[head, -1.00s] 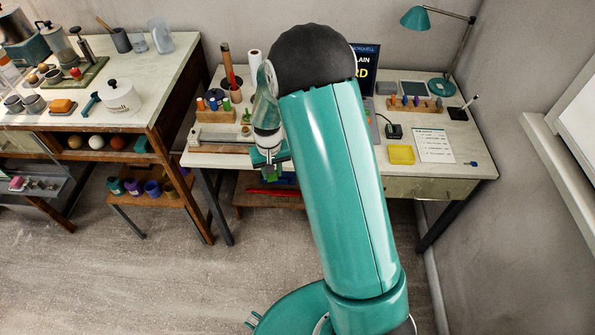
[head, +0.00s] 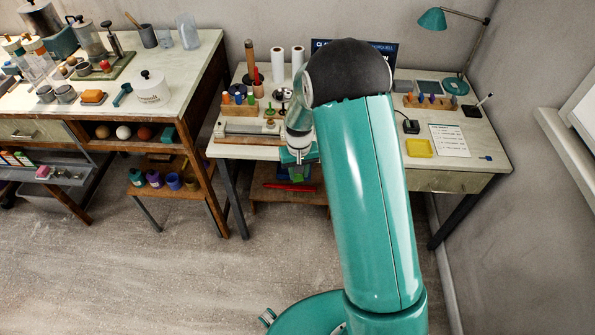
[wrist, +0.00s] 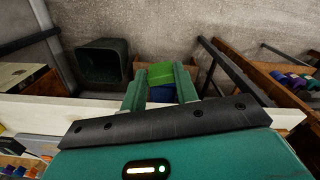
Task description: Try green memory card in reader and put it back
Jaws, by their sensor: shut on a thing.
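My gripper (head: 298,157) is at the front edge of the desk, left of my arm link. In the wrist view my gripper (wrist: 158,84) has a green piece, which looks like the green memory card (wrist: 160,72), between its fingertips. A blue patch shows just below the green; I cannot tell whether it is held or lies beneath. A small black device with a cable, possibly the reader (head: 409,125), sits on the right part of the desk. Behind it is a wooden rack (head: 447,105) with several small coloured pieces. My arm hides the middle of the desk.
A yellow square tray (head: 419,148) and a printed sheet (head: 450,141) lie on the desk's right side. A lamp (head: 432,20) stands at the back. A dark bin (wrist: 103,62) shows in the wrist view. A workbench (head: 190,75) with pots stands left. The floor in front is clear.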

